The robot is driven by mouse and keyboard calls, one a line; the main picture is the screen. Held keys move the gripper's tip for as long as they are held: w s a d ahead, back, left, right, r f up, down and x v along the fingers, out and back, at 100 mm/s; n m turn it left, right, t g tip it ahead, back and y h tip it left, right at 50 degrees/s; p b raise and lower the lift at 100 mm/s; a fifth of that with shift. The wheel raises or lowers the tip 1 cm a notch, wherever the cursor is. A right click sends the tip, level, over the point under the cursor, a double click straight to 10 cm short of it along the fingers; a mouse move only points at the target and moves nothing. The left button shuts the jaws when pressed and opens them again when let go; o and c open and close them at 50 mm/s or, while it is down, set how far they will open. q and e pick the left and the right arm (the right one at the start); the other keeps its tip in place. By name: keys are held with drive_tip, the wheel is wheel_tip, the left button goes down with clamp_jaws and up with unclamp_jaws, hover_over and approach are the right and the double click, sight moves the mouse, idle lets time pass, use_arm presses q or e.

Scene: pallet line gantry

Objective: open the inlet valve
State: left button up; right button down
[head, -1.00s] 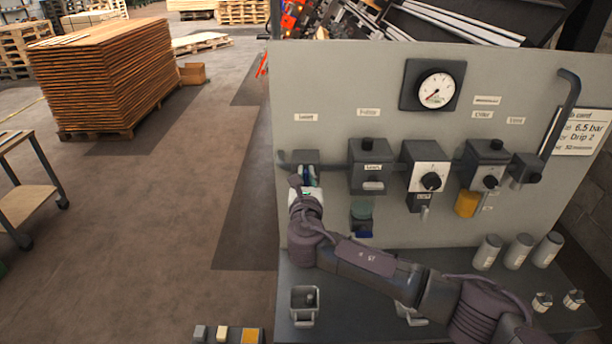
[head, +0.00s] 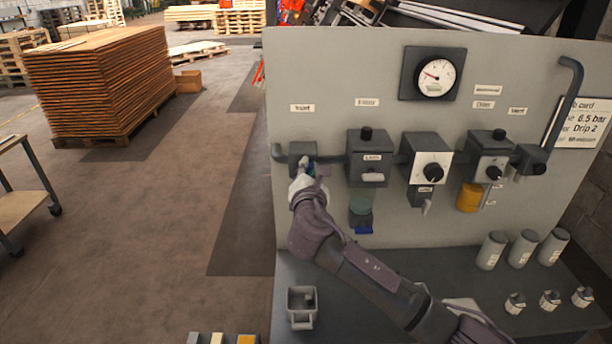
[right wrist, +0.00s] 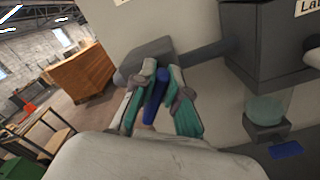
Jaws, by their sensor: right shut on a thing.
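The inlet valve (head: 302,151) is the grey block at the left end of the pipe on the grey panel, under a small label. It also shows in the right wrist view (right wrist: 140,62). Its blue lever (right wrist: 155,98) sits between the green-padded fingers of my right gripper (right wrist: 162,76), which is shut on it. In the head view my right gripper (head: 310,170) is at the valve's lower side, and its fingers hide most of the lever. My left gripper is not in view.
Right of the valve are the filter unit (head: 367,160), a knobbed unit (head: 427,160), an oiler (head: 488,155) and a pressure gauge (head: 436,77), needle left and slightly up. Grey cylinders (head: 491,251) and a grey cup (head: 302,308) stand on the bench. Left of the panel is open floor.

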drive_tip(key=m+b, duration=0.1)
drive_tip(key=m, duration=0.1)
drive_tip(key=m+b, duration=0.1)
drive_tip(key=f+m+b, duration=0.1)
drive_tip(key=m, duration=0.1)
drive_tip(key=shift+d+f+m+b, duration=0.1)
drive_tip(key=shift+d+m+b, duration=0.2)
drive_tip(key=shift+b, duration=0.05)
drive_tip(key=shift+d+f+m+b, duration=0.15)
drive_tip(key=shift+m+b, duration=0.55)
drive_tip(key=shift+m, duration=0.45)
drive_tip(key=shift+a+f+m+b, duration=0.1)
drive_tip(key=shift+m+b, duration=0.55)
drive_tip(key=shift+m, duration=0.5)
drive_tip(key=c, duration=1.2)
unclamp_jaws()
drive_tip(key=s, duration=1.2)
